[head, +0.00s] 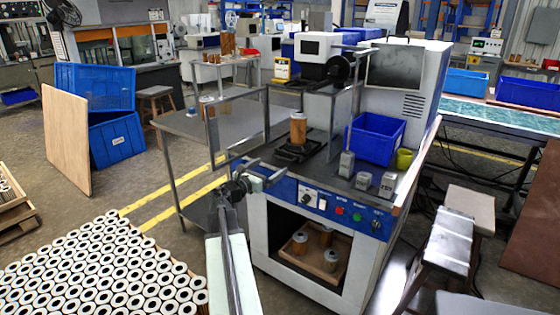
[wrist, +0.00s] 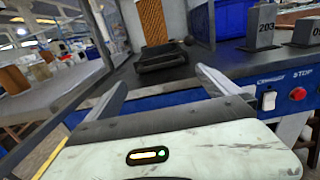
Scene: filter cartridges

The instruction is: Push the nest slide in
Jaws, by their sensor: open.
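The nest slide (head: 293,153) is a low black carriage on the dark top of the white and blue machine. A brown cartridge (head: 298,130) with a pale cap stands upright on it. In the wrist view the slide (wrist: 162,66) lies straight ahead, with the lower part of the cartridge (wrist: 151,22) above it. My gripper (head: 258,168) is open and empty at the machine's front left edge, short of the slide and apart from it. In the wrist view its two fingers (wrist: 163,82) point toward the slide. The cartridge's top is cut off there.
A blue bin (head: 375,138) and grey numbered blocks (head: 346,164) stand right of the slide. The front panel has a white switch and red button (head: 340,211). A metal frame (head: 210,130) rises at the left. The deck before the slide looks clear.

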